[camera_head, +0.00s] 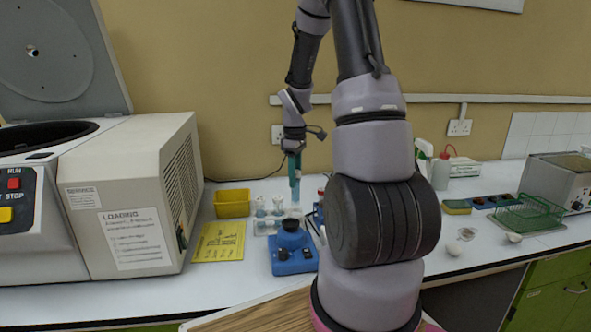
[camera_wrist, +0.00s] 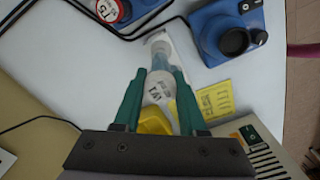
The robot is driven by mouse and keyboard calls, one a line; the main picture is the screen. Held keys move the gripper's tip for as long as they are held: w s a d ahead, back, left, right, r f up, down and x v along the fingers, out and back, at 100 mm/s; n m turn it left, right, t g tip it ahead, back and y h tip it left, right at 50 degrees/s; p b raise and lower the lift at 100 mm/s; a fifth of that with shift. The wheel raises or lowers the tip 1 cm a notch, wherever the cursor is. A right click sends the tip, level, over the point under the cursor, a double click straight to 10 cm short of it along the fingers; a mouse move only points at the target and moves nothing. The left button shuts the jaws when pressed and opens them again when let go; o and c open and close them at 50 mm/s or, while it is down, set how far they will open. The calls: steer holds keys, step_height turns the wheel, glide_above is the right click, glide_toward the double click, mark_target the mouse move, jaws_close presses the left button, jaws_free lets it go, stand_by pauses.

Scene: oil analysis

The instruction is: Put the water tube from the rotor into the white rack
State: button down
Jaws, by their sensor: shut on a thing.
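My gripper (camera_head: 294,166), with green fingers, is shut on a tube (camera_head: 295,188) and holds it upright above the bench near the back. In the wrist view the gripper (camera_wrist: 160,76) has its fingers on both sides of the tube's pale, marked cap (camera_wrist: 157,88). The white rack (camera_head: 262,229) stands on the bench just below and to the left of the held tube in the head view, with pale-capped tubes in it. In the wrist view the held tube hides most of the rack. The rotor is inside the open centrifuge (camera_head: 115,170) and cannot be seen.
A blue mixer (camera_head: 293,262) stands in front of the rack. A yellow bin (camera_head: 232,203) and yellow sheet (camera_head: 219,241) lie left of it. A green wire rack (camera_head: 528,213) and a metal bath (camera_head: 562,180) are at the far right.

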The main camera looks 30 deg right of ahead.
mark_target(295, 198)
steer(key=shift+f, duration=3.75)
steer(key=shift+c, duration=1.9)
jaws_free()
